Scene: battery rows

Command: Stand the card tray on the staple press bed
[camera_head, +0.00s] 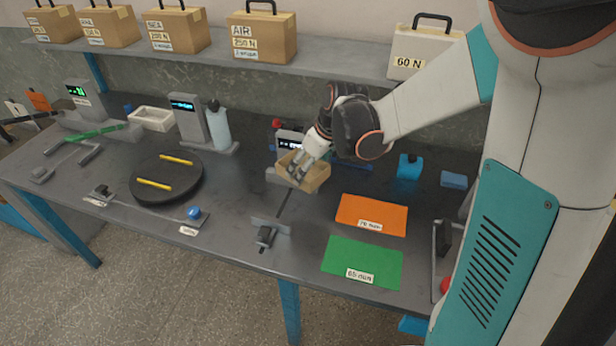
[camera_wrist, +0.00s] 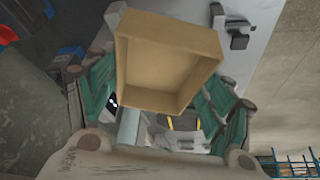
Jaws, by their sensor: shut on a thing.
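The card tray (camera_head: 316,181) is a light brown open box, held in my gripper (camera_head: 298,170) above the middle of the bench. In the wrist view, the tray (camera_wrist: 170,50) shows its hollow inside, with a green finger on either side of my gripper (camera_wrist: 160,95). A grey machine with a small lit display (camera_head: 289,141) stands right behind the tray and looks like the staple press. Its bed is mostly hidden by the tray and gripper. In the wrist view, a yellow and black striped patch (camera_wrist: 185,122) shows below the tray. I cannot tell whether tray and bed touch.
An orange mat (camera_head: 372,212) and a green mat (camera_head: 362,265) lie to the right. A black turntable (camera_head: 190,186) with yellow bars is on the left. A small bracket (camera_head: 266,236) stands in front of the tray.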

